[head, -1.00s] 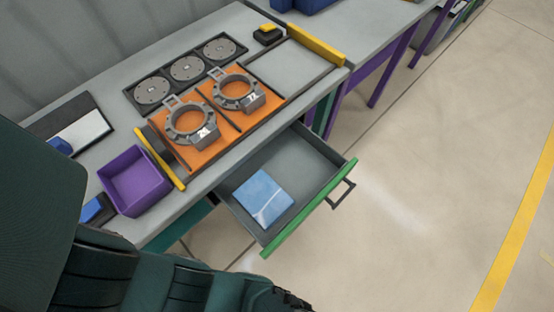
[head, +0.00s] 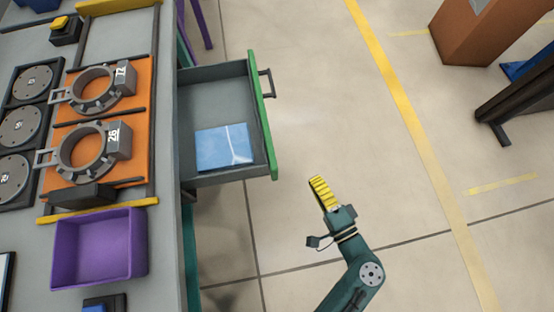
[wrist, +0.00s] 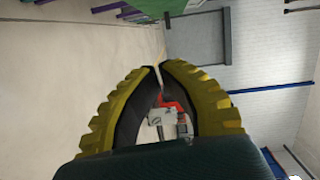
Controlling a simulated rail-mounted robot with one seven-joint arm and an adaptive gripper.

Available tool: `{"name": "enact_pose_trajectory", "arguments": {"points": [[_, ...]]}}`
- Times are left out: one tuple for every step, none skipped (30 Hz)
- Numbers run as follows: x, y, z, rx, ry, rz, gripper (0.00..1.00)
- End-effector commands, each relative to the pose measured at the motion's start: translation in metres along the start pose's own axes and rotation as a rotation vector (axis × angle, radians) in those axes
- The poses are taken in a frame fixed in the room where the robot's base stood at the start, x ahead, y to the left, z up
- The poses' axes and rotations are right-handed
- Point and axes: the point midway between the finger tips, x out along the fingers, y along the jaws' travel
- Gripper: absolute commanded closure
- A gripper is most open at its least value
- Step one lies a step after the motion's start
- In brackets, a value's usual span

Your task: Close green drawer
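The green drawer (head: 263,120) stands pulled out from the right side of the workbench in the head view. It has a green front, a grey inside and a dark handle (head: 267,83) on its outer face. A flat blue packet (head: 224,147) lies in it. My gripper (head: 317,181) is to the right of and below the drawer front in the head view, apart from it, over bare floor. In the wrist view my gripper's yellow, black-lined fingers (wrist: 158,70) meet at the tips, with nothing held between them.
The workbench (head: 160,260) carries orange plates with two grey ring clamps (head: 98,88), a purple bin (head: 100,250) and several grey discs. Open floor lies right of the drawer. An orange-brown block (head: 485,30) and a dark stand (head: 515,105) are at the far right.

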Motion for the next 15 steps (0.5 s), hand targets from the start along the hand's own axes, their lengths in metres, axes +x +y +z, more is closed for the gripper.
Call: {"name": "enact_pose_trajectory", "arguments": {"points": [[-0.006,0.009,0.002,0.051,0.013,-0.024,1.0],[-0.006,0.01,0.004,0.071,0.015,-0.035,1.0],[-0.006,0.011,0.005,0.085,0.017,-0.043,1.0],[-0.004,0.011,0.005,0.089,0.016,-0.047,1.0],[-0.001,0.01,0.005,0.09,0.014,-0.048,1.0],[0.005,0.01,0.005,0.089,0.013,-0.048,1.0],[0.01,0.01,0.006,0.088,0.011,-0.047,1.0],[0.015,0.01,0.006,0.088,0.01,-0.048,1.0],[0.024,0.009,0.006,0.086,0.009,-0.048,1.0],[0.03,0.009,0.006,0.085,0.009,-0.048,1.0],[0.037,0.009,0.006,0.086,0.009,-0.047,1.0],[0.046,0.009,0.006,0.085,0.008,-0.048,1.0],[0.053,0.008,0.006,0.084,0.008,-0.048,1.0],[0.06,0.008,0.005,0.084,0.009,-0.047,1.0],[0.069,0.007,0.005,0.084,0.009,-0.048,1.0]]}}
